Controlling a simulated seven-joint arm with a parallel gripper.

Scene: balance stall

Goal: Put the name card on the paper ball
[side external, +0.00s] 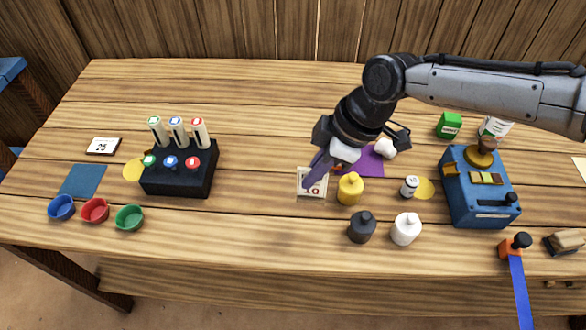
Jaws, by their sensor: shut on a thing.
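My gripper (327,162) is in the middle of the table, pointing down and to the left. It is shut on a slim purple piece (316,170), which slants down to the left. It may be the name card seen nearly edge-on; I cannot tell for sure. Its lower end overlaps a cream printed card (317,194) in the picture; I cannot tell if they touch. A white lumpy thing (387,148), which looks like the paper ball, sits right of my gripper at the edge of a purple square (370,168). My gripper partly hides the square.
Yellow (350,189), dark (362,227) and white (406,229) bottles stand in front and to the right. A blue box (480,190) is further right. A black marker holder (180,180) stands left. Table space between holder and cream card is clear.

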